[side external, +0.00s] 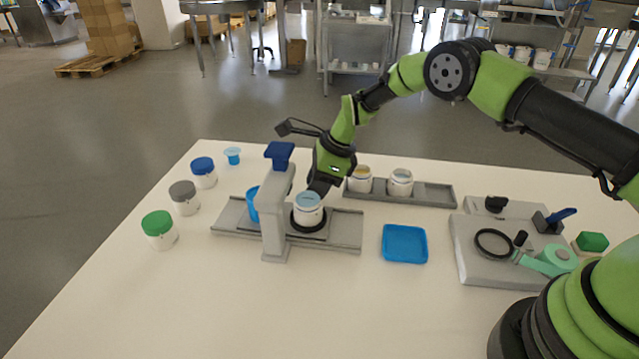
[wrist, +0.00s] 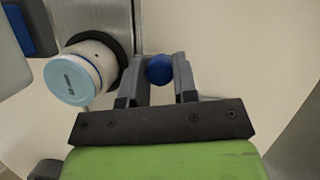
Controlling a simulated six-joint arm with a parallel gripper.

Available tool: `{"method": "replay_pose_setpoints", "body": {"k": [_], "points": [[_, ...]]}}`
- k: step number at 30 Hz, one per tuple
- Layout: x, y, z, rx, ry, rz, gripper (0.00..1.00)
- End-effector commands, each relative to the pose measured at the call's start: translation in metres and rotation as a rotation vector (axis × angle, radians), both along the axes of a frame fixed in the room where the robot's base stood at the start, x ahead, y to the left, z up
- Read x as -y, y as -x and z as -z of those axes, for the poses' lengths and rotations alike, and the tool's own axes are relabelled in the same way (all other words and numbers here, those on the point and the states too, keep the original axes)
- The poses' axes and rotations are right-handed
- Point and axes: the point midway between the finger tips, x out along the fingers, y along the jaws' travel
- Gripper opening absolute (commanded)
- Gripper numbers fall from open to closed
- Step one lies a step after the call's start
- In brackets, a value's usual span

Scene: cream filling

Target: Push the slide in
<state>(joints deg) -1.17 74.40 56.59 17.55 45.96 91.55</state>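The slide's black round holder (side external: 308,229) sits on the grey rail (side external: 345,232), just right of the grey filling tower (side external: 274,220). A white jar (side external: 308,212) with a light-blue top stands in it. In the wrist view the jar (wrist: 78,78) and the black holder (wrist: 118,46) show at upper left. My gripper (side external: 319,188) is low behind the jar. In the wrist view its fingers (wrist: 161,72) stand on both sides of a blue round knob (wrist: 160,69) and appear to touch it. The knob is hidden in the side view.
Jars with blue (side external: 203,172), grey (side external: 185,198) and green (side external: 159,229) lids stand at left. A grey tray (side external: 430,194) with two jars is behind. A blue tray (side external: 404,244) and a grey fixture (side external: 490,265) stand at right. The front of the table is clear.

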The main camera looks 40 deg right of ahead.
Motion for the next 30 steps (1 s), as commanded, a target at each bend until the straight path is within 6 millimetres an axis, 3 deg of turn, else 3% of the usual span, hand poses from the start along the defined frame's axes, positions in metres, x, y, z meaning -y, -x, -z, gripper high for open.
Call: {"method": "replay_pose_setpoints", "body": {"k": [12,24,30], "points": [[0.002,0.001,-0.005,0.002,0.000,-0.001,0.38],[0.024,0.015,-0.071,0.005,0.001,0.001,0.38],[0.031,0.020,-0.090,0.003,0.001,-0.001,0.38]]}}
